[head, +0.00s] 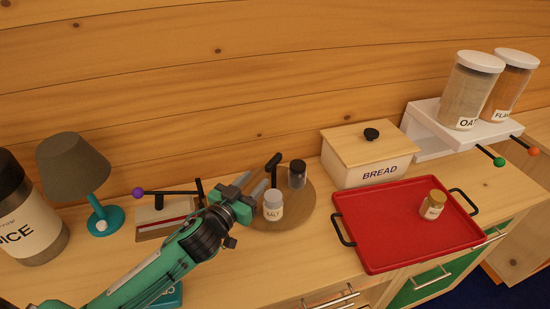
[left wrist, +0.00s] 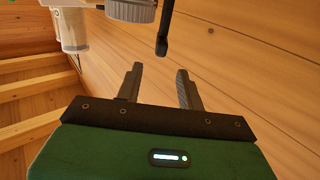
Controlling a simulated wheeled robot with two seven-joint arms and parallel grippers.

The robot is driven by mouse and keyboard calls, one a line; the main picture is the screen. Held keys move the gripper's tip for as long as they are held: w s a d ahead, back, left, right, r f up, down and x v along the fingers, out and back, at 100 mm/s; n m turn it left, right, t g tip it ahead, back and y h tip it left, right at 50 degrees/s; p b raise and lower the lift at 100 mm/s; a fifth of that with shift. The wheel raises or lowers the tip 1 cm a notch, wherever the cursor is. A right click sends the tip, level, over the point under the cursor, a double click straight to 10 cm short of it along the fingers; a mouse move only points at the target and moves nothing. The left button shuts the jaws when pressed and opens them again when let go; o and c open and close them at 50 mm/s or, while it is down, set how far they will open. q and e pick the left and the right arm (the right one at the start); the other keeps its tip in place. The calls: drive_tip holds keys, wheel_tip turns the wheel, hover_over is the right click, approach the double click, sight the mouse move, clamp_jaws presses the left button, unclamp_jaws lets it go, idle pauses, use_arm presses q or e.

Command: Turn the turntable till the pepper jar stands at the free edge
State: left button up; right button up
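The round brown turntable (head: 307,206) lies on the counter near the wall. On it stand a white salt jar (head: 273,206) at the front left and a dark jar with a black lid (head: 297,175) at the back, likely the pepper; its label does not show. A black upright handle (head: 273,164) rises at the turntable's left side. My left gripper (head: 252,185) is just left of this handle, open and empty. In the left wrist view the fingers (left wrist: 159,78) are apart, with the black handle (left wrist: 164,28) ahead of them, not between them. My right gripper is not in view.
A red tray (head: 385,250) with a small gold-lidded jar (head: 433,205) lies to the right. A bread box (head: 375,175) stands behind it. A lamp (head: 75,165), a large canister (head: 30,225) and a purple-knobbed lever (head: 138,193) are at the left.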

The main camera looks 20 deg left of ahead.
sight(280, 153)
use_arm(q)
drive_tip(key=p+x, duration=0.2)
drive_tip(key=x, duration=0.8)
drive_tip(key=shift+w, duration=0.3)
clamp_jaws()
